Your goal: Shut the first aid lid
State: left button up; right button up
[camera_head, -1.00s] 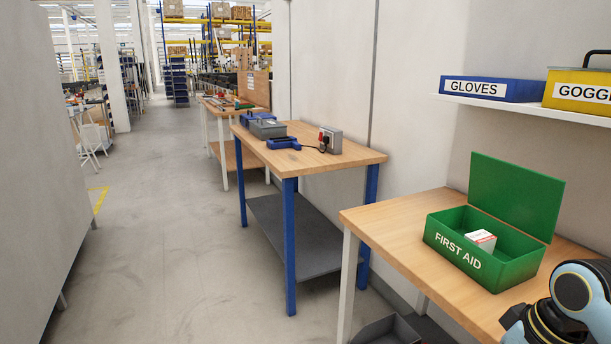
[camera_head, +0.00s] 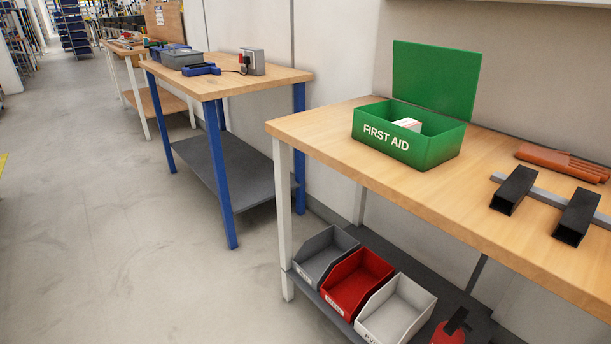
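The green first aid box (camera_head: 408,142) stands on the near wooden workbench, close to its left end, with "FIRST AID" on its front. Its green lid (camera_head: 436,80) is open and stands upright along the back edge of the box. Neither of my grippers is in view.
The workbench (camera_head: 330,132) is clear to the left of the box. To its right lie an orange-brown folded item (camera_head: 565,161) and a grey bar with black blocks (camera_head: 513,190). Grey, red (camera_head: 357,279) and white bins sit on the shelf below. A blue-legged bench (camera_head: 230,82) stands further left.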

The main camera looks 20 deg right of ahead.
aim_at(444, 80)
jog(key=i+l+z, duration=0.1)
jog(key=z, duration=0.3)
jog(key=i+z, duration=0.2)
jog(key=z, duration=0.25)
